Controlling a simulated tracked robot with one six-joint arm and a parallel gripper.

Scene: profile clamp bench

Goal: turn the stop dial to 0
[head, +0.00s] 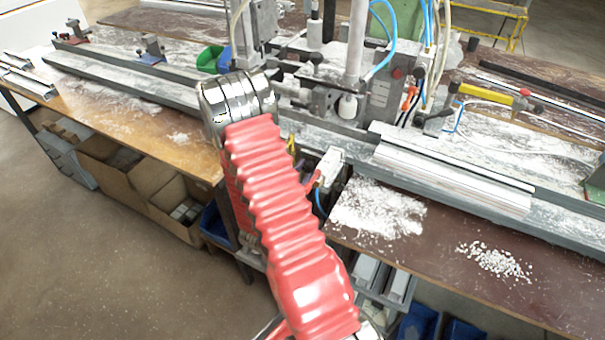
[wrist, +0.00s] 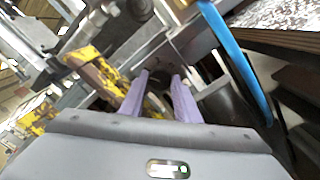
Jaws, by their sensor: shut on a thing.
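In the wrist view, my gripper (wrist: 160,77) has its two lilac fingers on either side of a small dark round knob, which I take to be the stop dial (wrist: 158,88). The fingers are shut on it, one at its left and one at its right. The dial's markings and pointer cannot be read. In the head view, my red-sleeved arm covers the place where the gripper works, so neither fingertips nor dial show there.
A yellow part (wrist: 100,72) lies left of the fingers, and a blue hose (wrist: 228,48) curves past on the right. The bench carries a long pale profile (head: 455,180) and white shavings (head: 375,208). A white switch box (head: 330,165) hangs close to the arm's right side.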

